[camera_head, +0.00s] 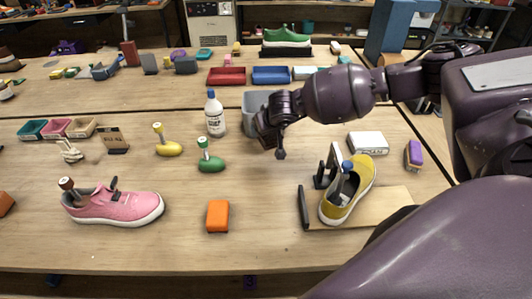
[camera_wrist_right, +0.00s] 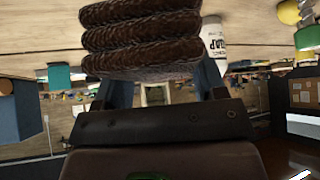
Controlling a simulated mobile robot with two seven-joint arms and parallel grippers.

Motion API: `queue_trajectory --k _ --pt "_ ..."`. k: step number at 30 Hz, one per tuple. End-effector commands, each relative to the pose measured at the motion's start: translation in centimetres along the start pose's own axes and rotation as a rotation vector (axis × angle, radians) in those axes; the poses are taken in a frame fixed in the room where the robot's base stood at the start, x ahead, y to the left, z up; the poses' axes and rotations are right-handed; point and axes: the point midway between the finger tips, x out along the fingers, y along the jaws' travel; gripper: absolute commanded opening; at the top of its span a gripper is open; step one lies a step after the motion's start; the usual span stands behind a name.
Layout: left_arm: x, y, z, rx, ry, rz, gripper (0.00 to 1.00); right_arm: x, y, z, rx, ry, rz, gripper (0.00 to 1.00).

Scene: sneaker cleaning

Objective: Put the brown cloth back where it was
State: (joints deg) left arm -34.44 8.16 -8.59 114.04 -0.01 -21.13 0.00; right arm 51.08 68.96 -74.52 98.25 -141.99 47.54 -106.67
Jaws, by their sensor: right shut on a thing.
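The brown cloth (camera_wrist_right: 140,42) is a thick, dark, folded, textured bundle that fills the top middle of the right wrist view. My right gripper (camera_head: 268,132) is shut on it, with a finger on either side. In the head view the gripper hangs above the middle of the table, in front of a grey cup (camera_head: 252,101) and to the right of a white bottle (camera_head: 216,118). The cloth cannot be told apart clearly from the dark gripper there. My left gripper is not in view.
A yellow sneaker (camera_head: 361,178) stands on a wooden board (camera_head: 390,207) at the right, and a pink sneaker (camera_head: 120,205) at the left. A green-handled brush (camera_head: 210,163) and an orange block (camera_head: 217,216) lie between them. Colored trays (camera_head: 227,76) stand farther back. The front middle is mostly clear.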

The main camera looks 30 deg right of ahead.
Motion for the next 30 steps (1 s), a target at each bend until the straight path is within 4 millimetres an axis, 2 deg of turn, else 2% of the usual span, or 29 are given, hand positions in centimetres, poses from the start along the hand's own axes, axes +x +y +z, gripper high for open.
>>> queue_trajectory --k 3,9,17,24,30 --pt "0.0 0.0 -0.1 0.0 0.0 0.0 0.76 2.1 -0.1 1.7 0.0 -0.003 0.0 0.27" --pt "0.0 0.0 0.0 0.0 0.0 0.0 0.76 4.5 0.0 3.4 0.002 0.0 0.0 0.27" --pt "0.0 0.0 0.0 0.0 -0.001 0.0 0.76 5.7 0.0 4.3 0.002 0.0 0.0 0.27" --pt "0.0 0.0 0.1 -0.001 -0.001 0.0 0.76 8.2 0.0 6.2 0.002 0.0 0.0 0.27" --pt "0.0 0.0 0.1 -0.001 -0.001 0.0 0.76 8.4 0.0 6.3 0.002 0.002 -0.001 0.27"
